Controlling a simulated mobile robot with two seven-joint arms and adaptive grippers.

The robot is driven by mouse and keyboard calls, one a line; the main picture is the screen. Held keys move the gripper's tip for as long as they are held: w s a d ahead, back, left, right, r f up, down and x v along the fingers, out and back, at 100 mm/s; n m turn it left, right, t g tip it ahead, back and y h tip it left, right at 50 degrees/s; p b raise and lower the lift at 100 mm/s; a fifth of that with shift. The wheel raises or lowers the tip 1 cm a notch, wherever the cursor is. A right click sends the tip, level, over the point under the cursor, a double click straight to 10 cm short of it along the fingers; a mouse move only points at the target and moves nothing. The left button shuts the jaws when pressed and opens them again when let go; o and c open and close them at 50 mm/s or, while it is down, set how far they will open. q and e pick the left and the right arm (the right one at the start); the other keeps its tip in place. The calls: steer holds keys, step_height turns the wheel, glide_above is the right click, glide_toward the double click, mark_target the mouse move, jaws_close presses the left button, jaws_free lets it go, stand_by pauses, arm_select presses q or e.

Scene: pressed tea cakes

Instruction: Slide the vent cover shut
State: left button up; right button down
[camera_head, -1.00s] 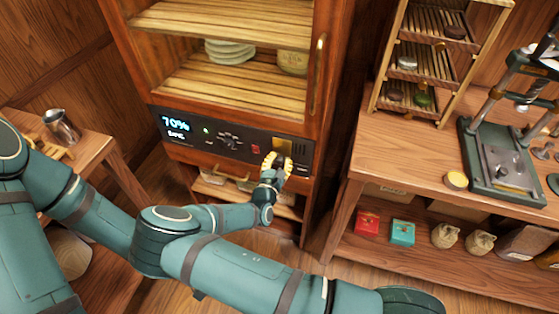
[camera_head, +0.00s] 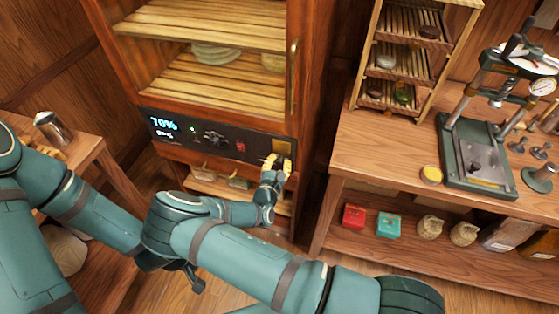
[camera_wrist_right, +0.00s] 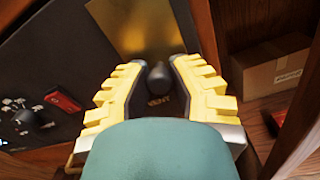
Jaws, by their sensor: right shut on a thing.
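The vent cover is a brass plate (camera_head: 282,146) at the right end of the cabinet's black control panel. In the right wrist view the brass plate (camera_wrist_right: 135,25) is ahead of the fingers, with a dark knob (camera_wrist_right: 158,78) just below it. The word VENT shows under the knob. My right gripper (camera_head: 274,163) is at the plate's lower edge. In its wrist view the yellow-padded fingers (camera_wrist_right: 157,88) are closed in on both sides of the knob. My left arm passes behind the right one; only a dark part of what may be its gripper (camera_head: 192,277) shows.
The panel (camera_head: 180,128) carries a 70% display, knobs and a red switch (camera_head: 240,146). A glass-fronted cabinet door (camera_head: 300,70) with a brass handle is above. At right stands a table (camera_head: 385,140) with a rack and a press. A metal pitcher (camera_head: 52,130) stands at left.

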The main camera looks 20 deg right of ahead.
steer(key=shift+d+r, duration=0.1)
steer(key=shift+d, duration=0.15)
steer(key=c, duration=0.8)
jaws_free()
steer(key=shift+s, duration=0.1)
steer(key=shift+o, duration=0.2)
steer(key=shift+s+a, duration=0.1)
steer(key=shift+a, duration=0.05)
steer(key=v, duration=0.7)
steer(key=shift+s, duration=0.1)
